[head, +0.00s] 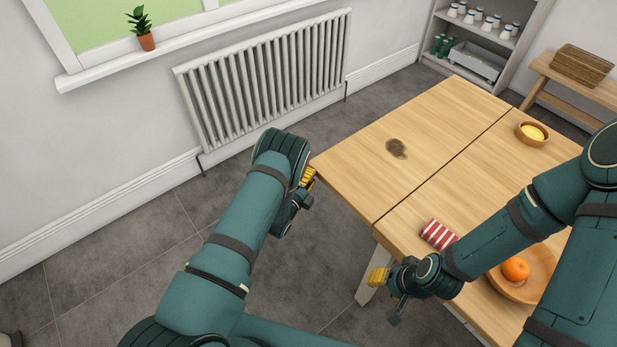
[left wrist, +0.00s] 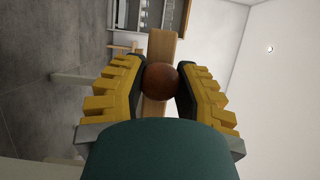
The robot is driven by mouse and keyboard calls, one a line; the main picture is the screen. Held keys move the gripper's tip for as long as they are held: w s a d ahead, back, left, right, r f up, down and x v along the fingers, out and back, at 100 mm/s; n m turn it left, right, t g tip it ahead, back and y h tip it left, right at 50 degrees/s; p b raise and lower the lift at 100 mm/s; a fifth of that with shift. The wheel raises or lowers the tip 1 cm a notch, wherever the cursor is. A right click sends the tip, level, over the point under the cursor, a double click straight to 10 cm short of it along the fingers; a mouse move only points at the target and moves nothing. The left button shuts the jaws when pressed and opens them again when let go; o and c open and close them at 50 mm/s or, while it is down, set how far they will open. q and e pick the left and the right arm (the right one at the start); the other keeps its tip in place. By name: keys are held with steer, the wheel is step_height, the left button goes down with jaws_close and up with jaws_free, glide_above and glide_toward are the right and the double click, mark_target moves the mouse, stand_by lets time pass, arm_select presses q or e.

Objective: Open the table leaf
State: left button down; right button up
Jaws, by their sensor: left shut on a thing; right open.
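The wooden table (head: 470,178) stands at right, with a seam across its top. The leaf (head: 420,130) is the part beyond the seam, toward the radiator; it looks about level with the rest and has a dark mark (head: 396,148). My left gripper (head: 307,180) is at the leaf's left corner. In the left wrist view its yellow fingers are shut on a round brown knob (left wrist: 162,82), with a wooden board (left wrist: 161,47) behind it. The knob is hidden in the head view. My right gripper (head: 384,296) is open and empty near the table's front corner.
On the table are a red-and-white striped item (head: 438,235), an orange (head: 516,269) on a wooden plate (head: 538,290) and a bowl (head: 532,134). A radiator (head: 265,80) lines the wall. A shelf (head: 470,45) and bench (head: 570,78) stand behind.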

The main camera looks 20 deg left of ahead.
arm_select(q)
steer(key=c, duration=0.6)
jaws_free()
steer(key=shift+d+r, duration=0.35)
steer(key=shift+r, duration=0.05)
steer(key=shift+f, duration=0.1)
steer(key=shift+a, duration=0.1)
steer(key=shift+s+a+f, duration=0.1)
steer(key=shift+s, duration=0.1)
steer(key=v, duration=1.1)
steer(key=shift+s, duration=0.25)
